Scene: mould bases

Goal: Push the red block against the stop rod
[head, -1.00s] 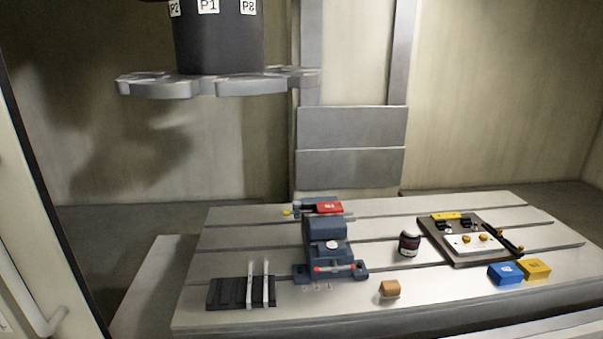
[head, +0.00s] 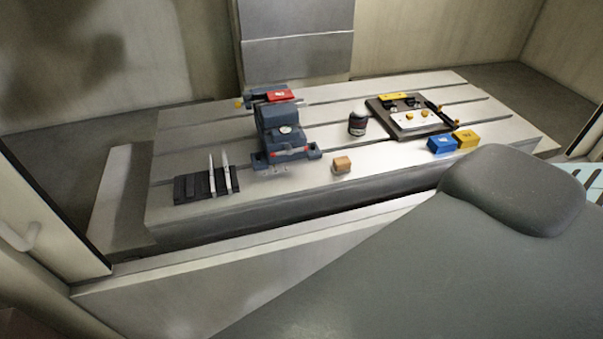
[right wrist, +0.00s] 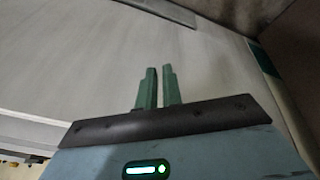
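The red block (head: 280,96) lies on top of the blue-grey vise (head: 283,128), near its back end. A thin rod with a yellow end (head: 239,103) sticks out to the left of the vise beside the block; I take it for the stop rod. The view is too small to tell whether block and rod touch. My right gripper (right wrist: 159,70) shows in the right wrist view with two green fingers a small gap apart and nothing between them. It is far from the block, over a pale surface. My left gripper is not in view.
The slotted table (head: 400,165) also carries a black rack (head: 187,189) with two pale upright bars, a wooden block (head: 342,165), a dark jar (head: 357,122), a fixture plate (head: 408,133), a blue box (head: 441,144) and a yellow box (head: 466,138).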

